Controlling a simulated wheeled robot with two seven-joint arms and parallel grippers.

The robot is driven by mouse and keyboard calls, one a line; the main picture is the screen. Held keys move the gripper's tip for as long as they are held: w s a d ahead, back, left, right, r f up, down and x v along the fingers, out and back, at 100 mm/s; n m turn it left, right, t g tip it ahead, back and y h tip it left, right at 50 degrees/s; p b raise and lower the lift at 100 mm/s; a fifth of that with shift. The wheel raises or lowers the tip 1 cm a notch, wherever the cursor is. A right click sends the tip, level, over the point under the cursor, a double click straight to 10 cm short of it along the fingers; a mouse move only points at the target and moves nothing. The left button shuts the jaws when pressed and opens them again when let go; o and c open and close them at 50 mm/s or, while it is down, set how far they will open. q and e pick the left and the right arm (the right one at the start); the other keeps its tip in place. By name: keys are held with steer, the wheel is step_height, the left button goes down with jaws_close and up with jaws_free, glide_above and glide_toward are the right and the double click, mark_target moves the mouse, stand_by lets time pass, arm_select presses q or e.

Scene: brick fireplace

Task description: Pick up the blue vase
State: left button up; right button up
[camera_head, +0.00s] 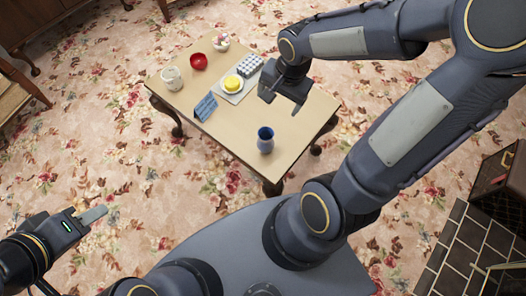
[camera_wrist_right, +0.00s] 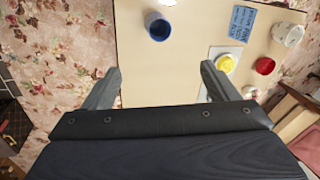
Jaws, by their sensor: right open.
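The blue vase (camera_head: 265,141) stands upright near the front right end of the wooden table (camera_head: 240,145). From above, in the right wrist view, the vase (camera_wrist_right: 158,27) shows its round open mouth at the top, beyond my fingers. My right gripper (camera_head: 283,102) is open and empty above the right part of the table, up and to the right of the vase in the head view. Its two fingers (camera_wrist_right: 160,88) are spread wide in the right wrist view, with nothing between them. My left gripper (camera_head: 95,214) is at the lower left over the carpet, far from the table.
Tabletop around the vase is clear.

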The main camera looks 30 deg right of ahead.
mark_target(266, 134)
steer(key=w+f+m+b, duration=0.1)
steer(key=f+b, duration=0.1)
steer(key=f, duration=0.3)
steer(key=w+f+m+g+b, duration=0.1)
steer(key=f, duration=0.5)
steer(key=w+f+m+b, duration=0.2)
steer(key=f, duration=0.4)
steer(key=shift+a+f+h+b, duration=0.15)
steer(key=shift+f+h+b, duration=0.05)
steer(key=shift+h+b, duration=0.1)
steer(key=f, duration=0.2)
steer(key=f+b, duration=0.1)
steer(key=f, duration=0.5)
steer(key=shift+w+a, duration=0.25)
steer(key=shift+w, duration=0.05)
arm_select(q)
step_height(266, 134, down, 10)
arm_select(e)
steer(key=c, duration=1.2)
steer(key=shift+o, duration=0.2)
